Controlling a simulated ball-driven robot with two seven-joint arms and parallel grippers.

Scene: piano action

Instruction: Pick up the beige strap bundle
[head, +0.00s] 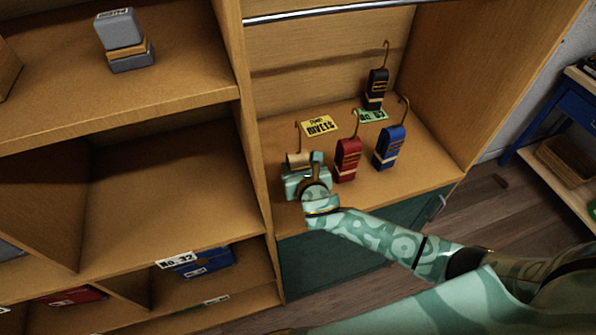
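The beige strap bundle (297,158), with a thin hook rising from it, stands at the left front of the wooden cabinet shelf in the head view. My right gripper (304,168) is at the bundle, with its pale green body in front of it. One finger shows just right of the bundle. The lower part of the bundle and the other finger's contact are hidden, so I cannot tell whether the fingers press on it. My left gripper is not in view.
A red bundle (347,160) and a blue bundle (389,147) stand close to the right, and a black bundle (376,90) is behind. A yellow label (319,126) lies behind the gripper. A vertical cabinet panel (254,150) borders the left, and a metal rail (320,10) crosses above.

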